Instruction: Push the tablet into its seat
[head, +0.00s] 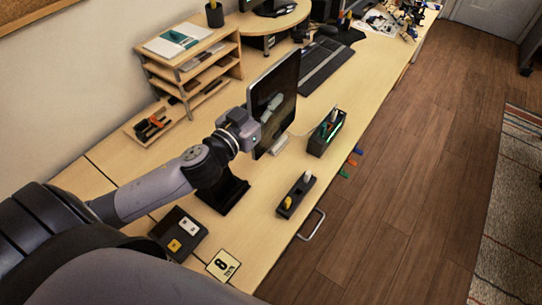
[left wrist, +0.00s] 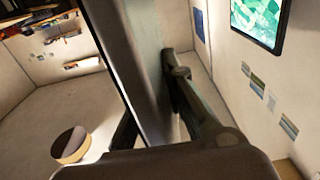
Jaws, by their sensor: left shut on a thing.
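The tablet (head: 274,98) is upright with a dark, glossy screen, above the middle of the desk in the head view. My left gripper (head: 251,130) is shut on its left edge. In the left wrist view the tablet (left wrist: 138,60) shows nearly edge-on as a grey slab between the fingers of my left gripper (left wrist: 158,125). A small light grey stand (head: 278,145) is at the tablet's lower edge; I cannot tell whether the tablet is seated in it. A black stand (head: 224,196) is below my left wrist. My right gripper is not in view.
A black pen box (head: 325,132) and a dark holder (head: 296,196) are right of the tablet. A wooden shelf unit (head: 190,62) stands behind, a keyboard (head: 326,66) beyond. Clear desk surrounds the holder.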

